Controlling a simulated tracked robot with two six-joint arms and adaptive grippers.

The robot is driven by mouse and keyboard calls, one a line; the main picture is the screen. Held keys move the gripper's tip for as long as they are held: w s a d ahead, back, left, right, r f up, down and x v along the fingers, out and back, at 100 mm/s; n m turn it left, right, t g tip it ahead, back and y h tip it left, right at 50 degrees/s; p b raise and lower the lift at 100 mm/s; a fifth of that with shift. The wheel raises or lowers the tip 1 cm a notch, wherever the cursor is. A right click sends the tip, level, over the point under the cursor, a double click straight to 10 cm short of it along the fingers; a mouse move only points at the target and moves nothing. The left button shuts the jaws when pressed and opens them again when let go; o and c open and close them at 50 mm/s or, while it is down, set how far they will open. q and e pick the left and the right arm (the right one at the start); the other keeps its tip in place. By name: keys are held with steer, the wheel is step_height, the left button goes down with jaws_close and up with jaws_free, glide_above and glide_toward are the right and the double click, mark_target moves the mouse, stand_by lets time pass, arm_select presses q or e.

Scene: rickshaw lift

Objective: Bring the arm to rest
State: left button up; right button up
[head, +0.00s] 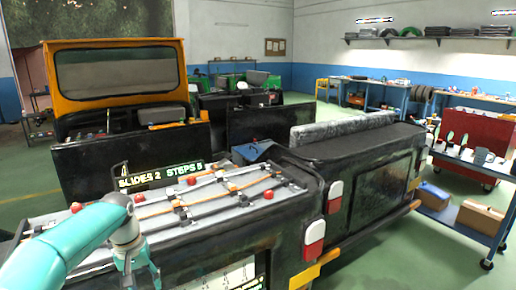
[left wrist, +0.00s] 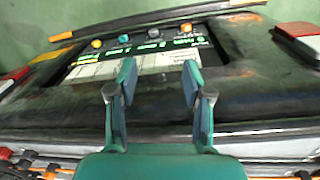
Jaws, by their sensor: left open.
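My left arm (head: 72,238) comes in at the lower left of the head view, teal with a grey joint, bent downward at the wrist. My left gripper (head: 141,276) hangs in front of the black vehicle's rear, partly cut off by the bottom edge. In the left wrist view the gripper (left wrist: 160,78) is open, its two fingers apart with nothing between them. Beyond the fingers is a dark panel (left wrist: 240,75) with a light label and several coloured knobs. I cannot tell whether the fingers touch anything. My right gripper is not in view.
A sign (head: 150,177) reads "SLIDES 2 STEPS 5". A blue cart (head: 448,214) with boxes stands at the right. Green floor (head: 400,262) is clear at the lower right.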

arm_select(q)
steer(key=s+d+f+m+h, duration=0.1)
steer(key=s+d+f, duration=0.25)
steer(key=f, duration=0.45)
steer(key=s+d+f+h, duration=0.1)
steer(key=s+d+f, duration=0.25)
steer(key=f, duration=0.45)
steer(key=s+d+f+m+h, duration=0.1)
steer(key=s+d+f, duration=0.25)
steer(key=f, duration=0.45)
steer(key=s+d+f, duration=0.2)
steer(key=s+f, duration=0.1)
steer(key=s, duration=0.5)
steer(key=s+d+f, duration=0.3)
steer(key=s+f, duration=0.1)
steer(key=s, duration=0.5)
steer(key=shift+s, duration=0.2)
